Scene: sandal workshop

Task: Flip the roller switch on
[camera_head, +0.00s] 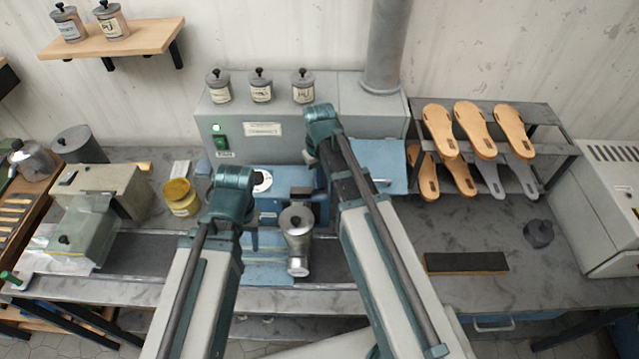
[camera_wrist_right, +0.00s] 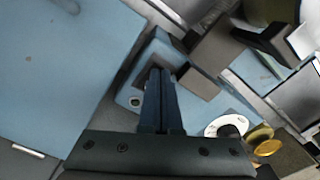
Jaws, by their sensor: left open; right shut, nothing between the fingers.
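A blue machine (camera_head: 268,206) stands in the middle of the bench and bears a white disc (camera_head: 262,181). In the right wrist view, the white disc (camera_wrist_right: 222,126) has a dark knob. My right gripper (camera_wrist_right: 160,75) is shut and empty over a blue block (camera_wrist_right: 134,95) beside dark grey blocks. I cannot tell whether it touches. Its fingers are not clear in the head view. My left arm's teal joint (camera_head: 234,179) is left of the machine; its fingers are hidden. A green switch (camera_head: 221,142) sits on the grey cabinet under a lit green lamp. I cannot tell which part is the roller switch.
Three lidded tins (camera_head: 260,91) stand on the grey cabinet (camera_head: 350,104). A silver canister (camera_head: 297,240) stands between my arms. A yellow jar (camera_head: 181,197) is at left. A rack (camera_head: 550,140) of soles is at right. A dark bar (camera_head: 466,263) lies on the right bench.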

